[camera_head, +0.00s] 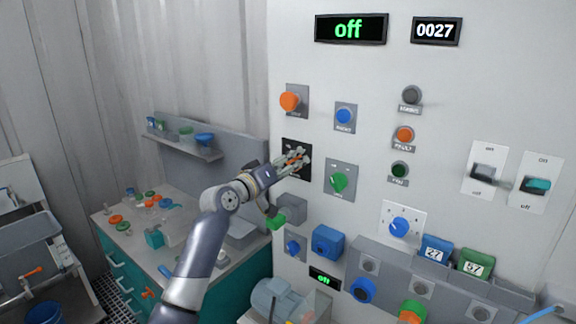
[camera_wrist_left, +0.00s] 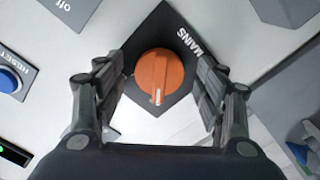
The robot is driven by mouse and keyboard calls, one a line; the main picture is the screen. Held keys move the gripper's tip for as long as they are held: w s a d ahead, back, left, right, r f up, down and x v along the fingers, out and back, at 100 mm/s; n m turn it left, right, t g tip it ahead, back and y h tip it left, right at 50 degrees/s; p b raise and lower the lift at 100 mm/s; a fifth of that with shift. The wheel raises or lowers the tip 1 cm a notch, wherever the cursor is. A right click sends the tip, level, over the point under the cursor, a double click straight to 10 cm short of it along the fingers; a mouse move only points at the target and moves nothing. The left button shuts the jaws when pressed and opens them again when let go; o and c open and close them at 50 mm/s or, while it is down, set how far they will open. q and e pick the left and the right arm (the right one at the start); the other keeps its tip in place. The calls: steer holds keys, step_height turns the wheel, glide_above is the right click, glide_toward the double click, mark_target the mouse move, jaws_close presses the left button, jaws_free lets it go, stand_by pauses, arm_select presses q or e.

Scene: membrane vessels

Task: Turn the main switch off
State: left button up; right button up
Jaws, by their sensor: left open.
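The main switch is an orange rotary knob (camera_wrist_left: 160,77) on a black plate marked MAINS (camera_wrist_left: 190,41). In the left wrist view it is between my fingers, with a white mark on its lower end. In the head view its black plate (camera_head: 288,144) shows behind my left gripper (camera_head: 301,160), which mostly hides the knob. My left gripper (camera_wrist_left: 158,92) is open, with one finger on each side of the knob; I cannot tell whether they touch it. My right gripper is not in view.
The panel carries an orange button (camera_head: 290,100), a blue reset button (camera_head: 344,116), a green knob (camera_head: 339,182) and a grey box (camera_head: 291,208) close to my gripper. The large display (camera_head: 349,29) reads "off". A cluttered bench (camera_head: 185,235) stands left.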

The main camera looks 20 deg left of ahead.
arm_select(q)
steer(key=v, duration=1.2)
